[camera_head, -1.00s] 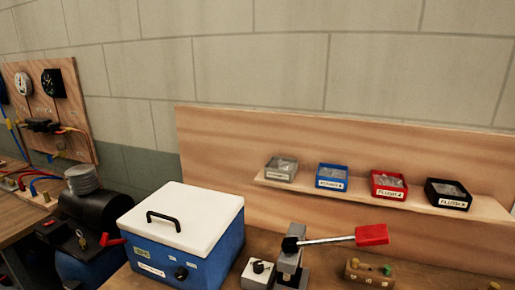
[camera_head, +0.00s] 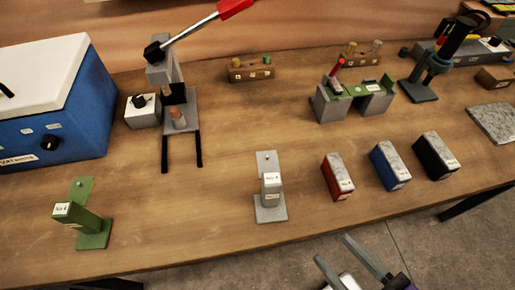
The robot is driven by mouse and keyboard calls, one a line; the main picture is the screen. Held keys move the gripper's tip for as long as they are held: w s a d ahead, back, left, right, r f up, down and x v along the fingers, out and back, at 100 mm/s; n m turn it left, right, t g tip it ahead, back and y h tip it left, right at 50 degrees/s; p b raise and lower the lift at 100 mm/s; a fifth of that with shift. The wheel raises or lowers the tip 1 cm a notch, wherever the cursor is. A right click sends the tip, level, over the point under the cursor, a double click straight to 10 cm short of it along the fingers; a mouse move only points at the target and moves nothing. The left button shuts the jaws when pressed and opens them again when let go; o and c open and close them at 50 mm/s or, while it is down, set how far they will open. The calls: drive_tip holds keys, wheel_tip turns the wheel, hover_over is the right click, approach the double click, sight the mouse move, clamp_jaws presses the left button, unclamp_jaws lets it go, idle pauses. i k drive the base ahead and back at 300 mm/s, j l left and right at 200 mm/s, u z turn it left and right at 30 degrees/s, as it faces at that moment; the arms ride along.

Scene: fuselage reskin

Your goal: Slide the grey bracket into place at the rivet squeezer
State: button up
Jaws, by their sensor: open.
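The grey bracket (camera_head: 270,205) stands upright on the bench near its front edge, with a white label on its block. The rivet squeezer (camera_head: 172,75) stands further back and left, with a raised lever ending in a red grip. Two dark parallel rails (camera_head: 182,150) run from its grey base toward the front. A small copper-coloured piece (camera_head: 178,118) sits on that base. My gripper (camera_head: 334,250) is at the bottom edge, right of and in front of the grey bracket. It is open, its two fingers apart with nothing between them.
A green bracket (camera_head: 93,228) stands front left. A blue box with white lid (camera_head: 50,115) is at the left. Red (camera_head: 338,178), blue (camera_head: 390,167) and black (camera_head: 436,156) bins stand right of the grey bracket. A green-topped fixture (camera_head: 352,98) is behind them. Bench between bracket and rails is clear.

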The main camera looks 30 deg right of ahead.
sight(269, 205)
drive_tip(key=k+j+z, duration=0.2)
drive_tip(key=j, duration=0.35)
drive_tip(key=k+j+z, duration=0.25)
drive_tip(key=j, duration=0.25)
drive_tip(key=k+j+z, duration=0.2)
drive_tip(key=k+j, duration=0.25)
